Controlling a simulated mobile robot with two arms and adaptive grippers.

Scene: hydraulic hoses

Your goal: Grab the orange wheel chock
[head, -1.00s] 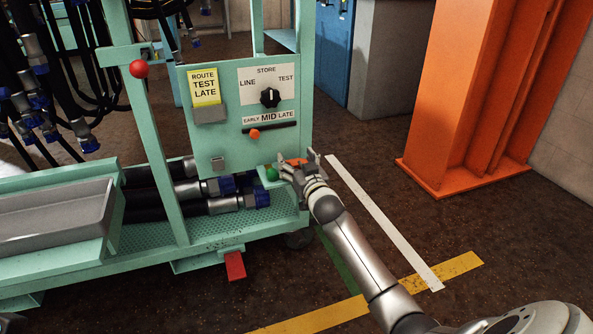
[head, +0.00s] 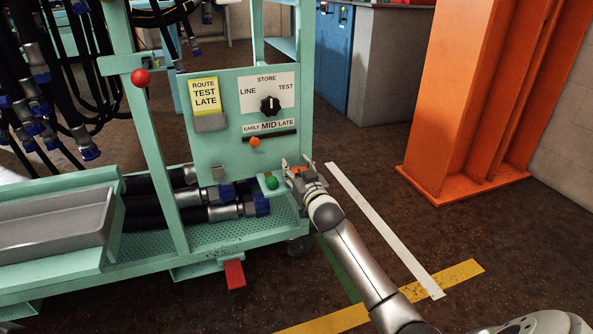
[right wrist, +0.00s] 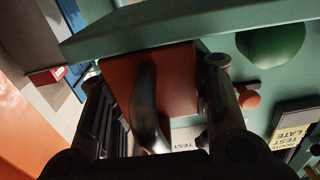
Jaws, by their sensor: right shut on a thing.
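The orange wheel chock (right wrist: 176,82) shows in the right wrist view as an orange-brown block with a dark curved handle across it. It sits between the two fingers of my right gripper (right wrist: 163,88), which is shut on it. In the head view my right gripper (head: 299,166) is at the lower right corner of the green cart's panel, beside a green ball knob (head: 271,183). Only a small orange patch of the chock (head: 297,169) shows there; the fingers hide the rest. I cannot tell whether the chock still rests on the cart. My left gripper is out of view.
The green cart panel (head: 220,150) carries a dial (head: 270,105) and an orange slider knob (head: 255,142). Hoses with blue ends (head: 262,203) lie on its shelf. A red pedal (head: 234,274) sticks out below. An orange column (head: 470,110) stands right; floor between is clear.

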